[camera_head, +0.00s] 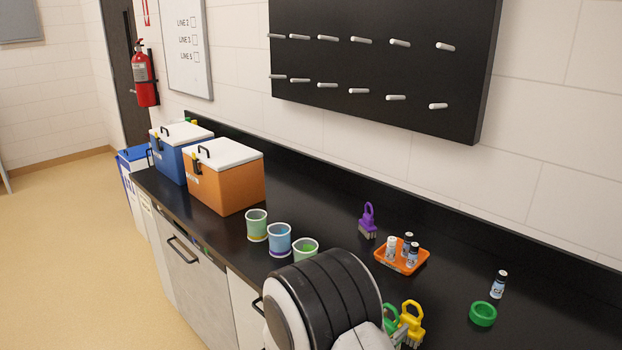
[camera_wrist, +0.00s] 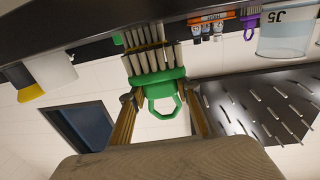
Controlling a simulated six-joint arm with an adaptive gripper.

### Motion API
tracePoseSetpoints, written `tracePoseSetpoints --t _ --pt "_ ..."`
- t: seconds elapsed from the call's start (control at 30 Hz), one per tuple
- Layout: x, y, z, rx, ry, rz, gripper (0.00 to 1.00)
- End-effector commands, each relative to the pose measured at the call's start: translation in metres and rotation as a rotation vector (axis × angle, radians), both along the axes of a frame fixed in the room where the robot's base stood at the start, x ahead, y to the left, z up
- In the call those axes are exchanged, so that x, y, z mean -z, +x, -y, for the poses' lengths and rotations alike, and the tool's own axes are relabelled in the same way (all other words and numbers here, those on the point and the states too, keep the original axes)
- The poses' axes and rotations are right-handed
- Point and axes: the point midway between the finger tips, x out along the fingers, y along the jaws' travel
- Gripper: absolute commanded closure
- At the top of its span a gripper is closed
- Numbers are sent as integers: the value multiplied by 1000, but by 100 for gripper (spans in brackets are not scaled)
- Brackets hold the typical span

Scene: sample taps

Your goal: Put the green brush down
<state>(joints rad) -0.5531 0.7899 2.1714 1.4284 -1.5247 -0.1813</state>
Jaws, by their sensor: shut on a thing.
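The green brush (camera_head: 390,318) shows beside my wrist in the head view, mostly hidden by it. In the wrist view the green brush (camera_wrist: 162,84) sits between the fingertips of my gripper (camera_wrist: 160,101), which is shut on it. Its loop handle lies between the fingers and its pale bristles point away from my gripper, toward the dark counter. I cannot tell whether the bristles touch the counter. In the head view a yellow brush (camera_head: 412,318) stands just right of the green one.
The black counter (camera_head: 325,208) holds a purple brush (camera_head: 368,221), an orange tray (camera_head: 388,262) with small bottles, a lone bottle (camera_head: 498,285), a green ring (camera_head: 483,314) and cups (camera_head: 257,227). An orange cooler (camera_head: 228,187) stands at left. A pegboard (camera_head: 385,65) hangs above.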

Motion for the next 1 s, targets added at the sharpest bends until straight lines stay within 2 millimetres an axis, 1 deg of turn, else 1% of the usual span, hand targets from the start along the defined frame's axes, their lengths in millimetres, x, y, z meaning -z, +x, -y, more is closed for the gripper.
tracePoseSetpoints --t 0.1,0.47,0.7,1.0 --pt "-7 14 -3 -12 2 0 90" --pt "-29 52 -10 -47 -2 -5 90" --pt "-48 76 -13 -66 -6 2 90" --pt "-67 98 -13 -78 -10 11 90"
